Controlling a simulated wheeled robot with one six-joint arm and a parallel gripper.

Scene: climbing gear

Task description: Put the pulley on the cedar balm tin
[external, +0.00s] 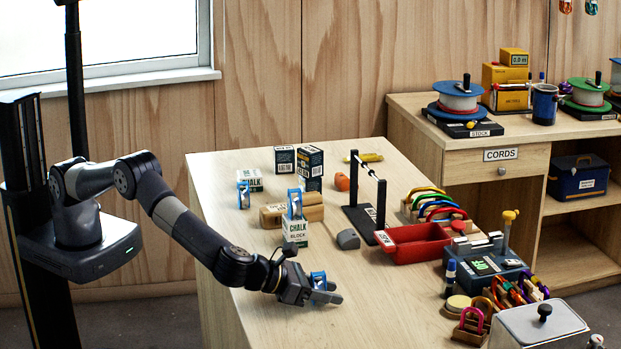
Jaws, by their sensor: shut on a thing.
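My gripper (332,292) is low over the front left part of the table, shut on a small blue pulley (318,279). The fingers partly hide the pulley, and I cannot tell whether it touches the table. A round, cream-topped tin (458,303) lies to the right, near the front right of the table; it looks like the balm tin, but its label is not readable. Two similar blue pulleys stand farther back: one on a chalk block box (296,232), one on the table (243,196).
The table (385,310) is clear between my gripper and the round tin. A red tray (412,245), a black stand (362,210) and a grey roller (348,240) stand behind. A blue marker (450,278), carabiners (472,322) and a grey box (535,325) crowd the right.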

